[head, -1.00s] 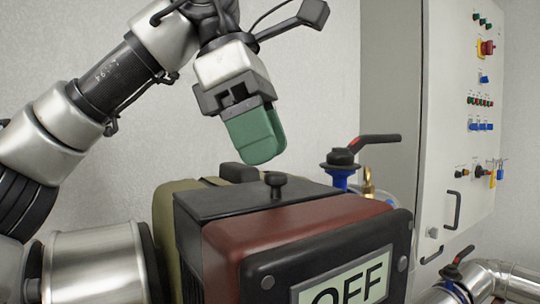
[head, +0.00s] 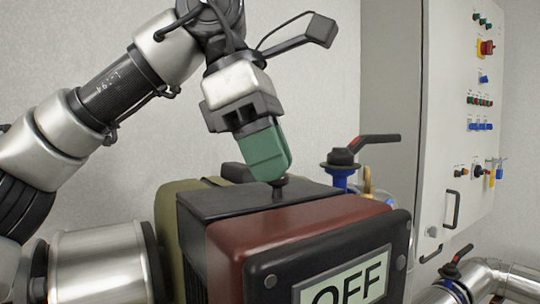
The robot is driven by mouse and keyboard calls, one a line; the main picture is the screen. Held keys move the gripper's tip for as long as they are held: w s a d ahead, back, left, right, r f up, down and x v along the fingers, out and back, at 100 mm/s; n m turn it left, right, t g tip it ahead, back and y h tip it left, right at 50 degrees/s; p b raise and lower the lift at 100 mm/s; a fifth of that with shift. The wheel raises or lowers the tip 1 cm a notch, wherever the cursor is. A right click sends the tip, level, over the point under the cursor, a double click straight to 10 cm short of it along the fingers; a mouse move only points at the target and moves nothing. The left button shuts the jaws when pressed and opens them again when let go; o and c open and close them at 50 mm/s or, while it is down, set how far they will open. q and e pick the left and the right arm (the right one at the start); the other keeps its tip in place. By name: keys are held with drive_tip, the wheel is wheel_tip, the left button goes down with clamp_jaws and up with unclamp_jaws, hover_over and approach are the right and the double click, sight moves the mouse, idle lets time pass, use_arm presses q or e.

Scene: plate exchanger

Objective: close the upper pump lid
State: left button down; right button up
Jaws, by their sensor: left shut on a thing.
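The upper pump lid (head: 228,201) is a dark, flat cover on top of the pump housing, behind the dark red front part. It appears to lie flat; whether it is fully closed I cannot tell. A small black knob (head: 290,190) stands up from it. My left gripper (head: 279,177), with green fingers, points down from above and is shut on the knob, its fingertips hiding the knob's upper part. My right gripper is not in view.
The dark red housing (head: 300,228) carries an "OFF" sign (head: 345,287) in front. A blue valve with a black and red handle (head: 372,140) stands right of the lid. A control cabinet (head: 458,100) and silver pipes (head: 495,275) are at the right.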

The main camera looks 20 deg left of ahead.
sight(248, 197)
use_arm(q)
drive_tip(key=shift+d+f+t+y, duration=0.15)
drive_tip(key=shift+f+t+y, duration=0.15)
drive_tip(key=shift+f+y, duration=0.2)
drive_tip(key=c, duration=0.9)
unclamp_jaws()
drive_tip(key=shift+r, duration=0.1)
drive_tip(key=shift+v, duration=5.3)
